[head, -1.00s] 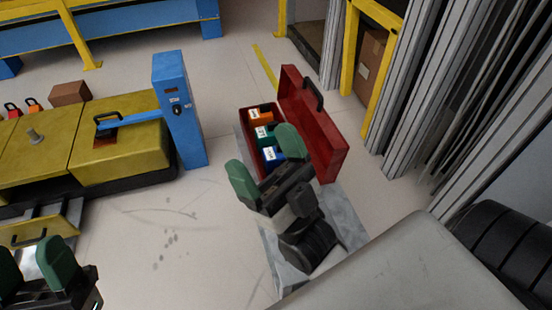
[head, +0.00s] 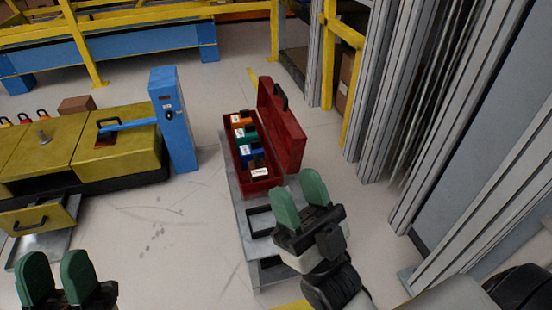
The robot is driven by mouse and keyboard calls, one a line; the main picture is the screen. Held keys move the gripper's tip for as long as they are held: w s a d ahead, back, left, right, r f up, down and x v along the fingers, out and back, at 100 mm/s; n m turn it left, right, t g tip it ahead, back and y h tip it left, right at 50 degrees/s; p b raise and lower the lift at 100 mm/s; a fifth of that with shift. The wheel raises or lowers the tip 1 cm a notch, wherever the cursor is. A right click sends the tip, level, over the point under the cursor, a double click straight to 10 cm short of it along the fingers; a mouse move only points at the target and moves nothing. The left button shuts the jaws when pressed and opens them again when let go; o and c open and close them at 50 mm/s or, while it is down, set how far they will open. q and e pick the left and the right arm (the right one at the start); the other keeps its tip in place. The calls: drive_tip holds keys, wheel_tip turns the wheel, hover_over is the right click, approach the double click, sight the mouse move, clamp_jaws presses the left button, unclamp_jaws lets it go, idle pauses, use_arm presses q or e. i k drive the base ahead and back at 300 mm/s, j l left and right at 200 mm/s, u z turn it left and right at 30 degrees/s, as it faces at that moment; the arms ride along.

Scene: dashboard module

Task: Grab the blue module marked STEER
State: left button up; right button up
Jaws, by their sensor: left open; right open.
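The blue module (head: 252,154) sits in the open red toolbox (head: 232,166), between a green module (head: 246,136) and a dark module with a white label (head: 259,172). An orange module (head: 241,120) is at the far end. The labels are too small to read. My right gripper (head: 301,192) is open and empty, with green fingers, to the right of and nearer than the toolbox, apart from the blue module. My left gripper (head: 57,272) is open and empty at the bottom left, far from the toolbox.
The toolbox stands on a grey metal stand (head: 252,222), its red lid (head: 281,128) raised on the right. A yellow bench (head: 95,145) and a blue post (head: 173,118) are at the left. Grey metal profiles (head: 385,90) stand at the right. The floor between is clear.

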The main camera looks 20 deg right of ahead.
sight(246, 152)
drive_tip(key=i+j+z, duration=0.1)
drive_tip(key=z, duration=0.3)
drive_tip(key=i+j+z, duration=0.1)
drive_tip(key=z, duration=0.3)
drive_tip(key=i+j+z, duration=0.1)
drive_tip(key=z, duration=0.3)
drive_tip(key=j+z, duration=0.2)
drive_tip(key=z, duration=0.2)
drive_tip(key=i+j, duration=0.1)
drive_tip(key=j, duration=0.35)
drive_tip(key=i+j, duration=0.1)
drive_tip(key=j, duration=0.4)
drive_tip(key=i+j, duration=0.1)
drive_tip(key=j, duration=0.35)
drive_tip(key=i+j, duration=0.1)
drive_tip(key=j, duration=0.4)
drive_tip(key=i+j, duration=0.1)
drive_tip(key=j, duration=0.35)
drive_tip(key=i+j, duration=0.1)
drive_tip(key=j, duration=0.35)
drive_tip(key=i+j, duration=0.1)
drive_tip(key=j, duration=0.4)
